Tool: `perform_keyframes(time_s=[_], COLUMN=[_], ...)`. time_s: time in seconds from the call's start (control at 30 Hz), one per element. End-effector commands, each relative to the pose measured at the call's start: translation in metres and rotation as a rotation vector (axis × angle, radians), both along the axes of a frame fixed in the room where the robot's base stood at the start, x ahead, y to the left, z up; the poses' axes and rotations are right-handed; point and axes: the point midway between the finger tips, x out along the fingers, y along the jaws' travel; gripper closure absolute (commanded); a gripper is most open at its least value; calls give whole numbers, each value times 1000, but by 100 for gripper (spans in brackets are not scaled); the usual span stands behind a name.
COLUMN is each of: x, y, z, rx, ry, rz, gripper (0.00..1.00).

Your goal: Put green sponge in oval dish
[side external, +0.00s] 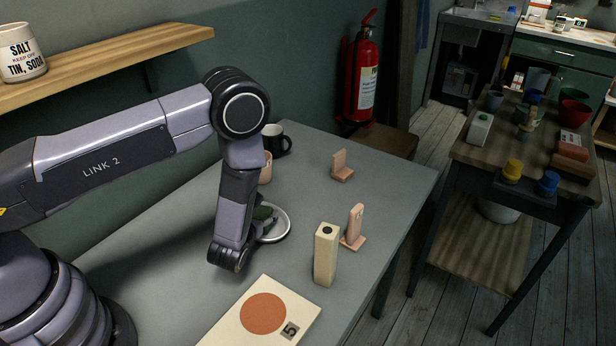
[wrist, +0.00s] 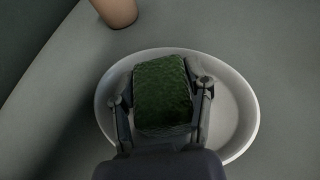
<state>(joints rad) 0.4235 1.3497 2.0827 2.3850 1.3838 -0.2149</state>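The green sponge (wrist: 163,95) is a rough, dark green block between the two fingers of my gripper (wrist: 164,80) in the wrist view. The fingers press against its left and right sides. The white oval dish (wrist: 240,115) lies under and around the sponge in that view, its rim showing on all sides but the near one. In the side view the sponge (side external: 262,212) shows at the left part of the dish (side external: 281,232), partly hidden by my arm. I cannot tell whether the sponge touches the dish floor. My fingers are mostly hidden there.
A pink cup (wrist: 115,10) stands close beyond the dish, with a black mug (side external: 279,144) behind. A cream square post (side external: 326,257) and pink bookend-like pieces (side external: 354,226) stand to the right. A board with an orange circle (side external: 263,313) lies in front.

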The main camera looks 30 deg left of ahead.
Motion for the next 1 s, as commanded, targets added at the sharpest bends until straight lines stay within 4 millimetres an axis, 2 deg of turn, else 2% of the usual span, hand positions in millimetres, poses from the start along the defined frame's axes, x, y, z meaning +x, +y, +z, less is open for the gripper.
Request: perform_keyframes(time_s=[0.03,0.17,0.47,0.63,1.0], x=[0,0,0,-1,-72], y=[0,0,0,-1,-32], z=[0,0,1,15,44], rx=[0,0,0,-1,1], ry=[0,0,0,0,2], rz=[0,0,0,-2,-8], gripper=[41,24,24,24,24])
